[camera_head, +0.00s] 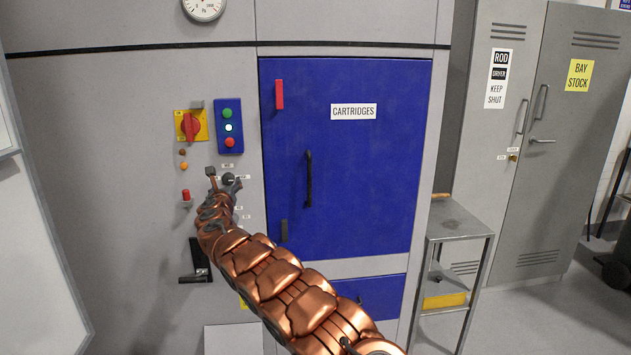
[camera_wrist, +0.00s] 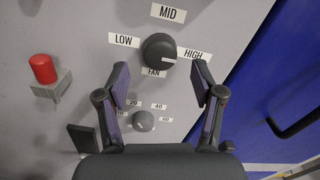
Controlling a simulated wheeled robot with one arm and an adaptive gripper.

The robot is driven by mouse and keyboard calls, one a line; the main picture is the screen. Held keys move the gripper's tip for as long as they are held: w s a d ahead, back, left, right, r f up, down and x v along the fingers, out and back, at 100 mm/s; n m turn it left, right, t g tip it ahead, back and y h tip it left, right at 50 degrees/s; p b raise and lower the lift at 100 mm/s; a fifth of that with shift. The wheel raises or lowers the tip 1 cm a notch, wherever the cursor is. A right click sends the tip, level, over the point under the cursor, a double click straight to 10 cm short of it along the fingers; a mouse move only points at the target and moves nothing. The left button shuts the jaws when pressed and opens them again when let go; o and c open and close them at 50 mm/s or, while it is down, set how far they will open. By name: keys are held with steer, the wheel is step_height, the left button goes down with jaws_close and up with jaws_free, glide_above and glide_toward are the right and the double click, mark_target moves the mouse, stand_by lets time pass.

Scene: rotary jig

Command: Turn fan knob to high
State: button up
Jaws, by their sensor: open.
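The fan knob (camera_wrist: 158,48) is a round dark knob on the grey panel, with FAN below it and LOW, MID and HIGH labels around it. Its white pointer line points right, toward the HIGH label (camera_wrist: 193,55). My gripper (camera_wrist: 161,72) is open, its fingertips just below the knob, one to each side, with a gap on both sides. In the head view my gripper (camera_head: 225,182) is at the panel, and the dark knob (camera_head: 229,178) shows between its fingers. My copper-coloured arm hides part of the panel below.
A smaller numbered knob (camera_wrist: 143,121) lies between the fingers, below the fan knob. A red button (camera_wrist: 43,69) is at left. In the head view, a red-and-yellow switch (camera_head: 189,126) and blue button box (camera_head: 229,126) are above; a blue cartridges door (camera_head: 375,170) is right.

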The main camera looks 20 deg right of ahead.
steer(key=shift+b+v, duration=1.1)
steer(key=shift+v, duration=1.55)
steer(key=s+d+r+m+g+h, duration=0.3)
steer(key=s+d+r+m, duration=0.1)
steer(key=s+d+m, duration=0.4)
steer(key=s+d+r+m+g+h+p, duration=0.1)
steer(key=s+d+r+m+g+h, duration=0.3)
steer(key=s+d+m, duration=0.3)
steer(key=shift+s+d+m+g+p, duration=0.35)
steer(key=shift+s+d, duration=1.65)
steer(key=shift+d, duration=1.15)
